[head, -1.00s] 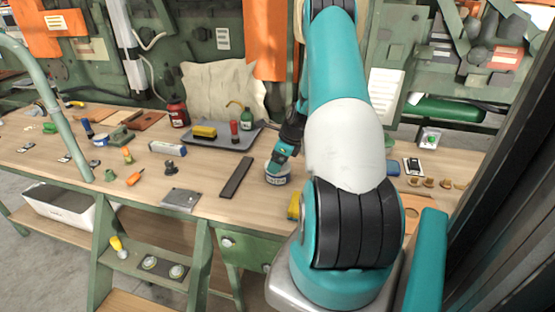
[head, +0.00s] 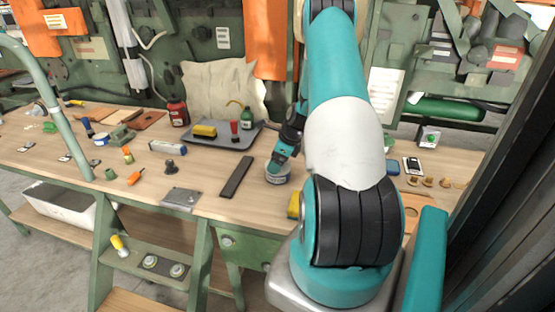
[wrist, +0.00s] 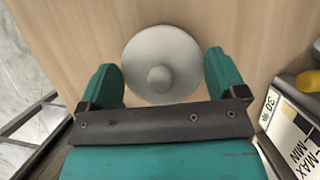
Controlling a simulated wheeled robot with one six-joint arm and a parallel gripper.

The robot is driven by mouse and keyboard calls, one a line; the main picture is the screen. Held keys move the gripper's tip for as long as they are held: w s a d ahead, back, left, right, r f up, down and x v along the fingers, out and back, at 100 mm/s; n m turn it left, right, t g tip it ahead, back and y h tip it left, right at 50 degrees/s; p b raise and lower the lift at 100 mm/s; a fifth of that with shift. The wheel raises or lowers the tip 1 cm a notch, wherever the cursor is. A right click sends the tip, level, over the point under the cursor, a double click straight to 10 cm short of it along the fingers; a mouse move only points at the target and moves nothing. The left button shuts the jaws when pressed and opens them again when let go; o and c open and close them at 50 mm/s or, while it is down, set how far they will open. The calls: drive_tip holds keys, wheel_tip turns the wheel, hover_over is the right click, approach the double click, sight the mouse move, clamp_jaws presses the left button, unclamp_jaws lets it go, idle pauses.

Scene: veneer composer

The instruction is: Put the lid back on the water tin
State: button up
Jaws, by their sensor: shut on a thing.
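The water tin (head: 278,179) is a small pale can with a blue band. It stands on the wooden bench near the front edge, below my gripper (head: 281,165) in the head view. In the wrist view, a round grey lid (wrist: 180,47) with a central knob lies between the two fingers of my gripper (wrist: 160,82). The lid hides the tin in the wrist view. I cannot tell whether the lid is seated on the tin or just above it.
A dark flat bar (head: 237,176) lies left of the tin. A yellow block (head: 294,205) is close in front, beside my arm. Some bare bench lies around the tin.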

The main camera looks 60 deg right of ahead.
idle(0.4)
drive_tip(key=o, duration=0.6)
drive_tip(key=shift+r+p, duration=3.25)
drive_tip(key=shift+r, duration=0.35)
drive_tip(key=shift+f, duration=0.1)
clamp_jaws()
drive_tip(key=shift+f, duration=0.1)
